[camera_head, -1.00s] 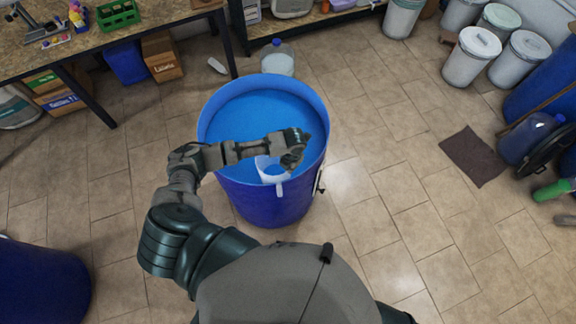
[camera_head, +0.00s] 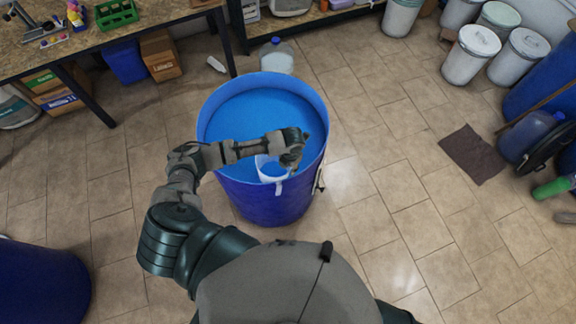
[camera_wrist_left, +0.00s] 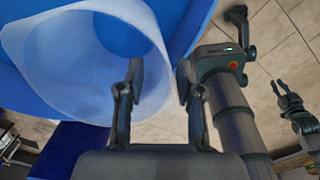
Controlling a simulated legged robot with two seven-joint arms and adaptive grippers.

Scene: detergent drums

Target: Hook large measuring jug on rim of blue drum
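The blue drum (camera_head: 262,208) stands upright on the floor, open at the top, with blue inside. The translucent white measuring jug (camera_head: 268,171) is at its near rim, inside the opening, with a pale strip hanging over the outer side of the wall. My left gripper (camera_head: 296,152) is above the drum, right beside the jug. In the left wrist view the jug (camera_wrist_left: 85,60) fills the upper left, and the left fingers (camera_wrist_left: 160,95) stand apart, with no jug part clearly pinched between them. My right gripper (camera_wrist_left: 279,90) seems to show at that view's right, fingers apart.
A worktable (camera_head: 75,35) is at the back left, with boxes below. A clear bottle (camera_head: 277,58) stands behind the drum. Another blue drum (camera_head: 40,285) is at lower left. White bins (camera_head: 472,55) and a brown mat (camera_head: 472,156) are at right. Floor right of the drum is clear.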

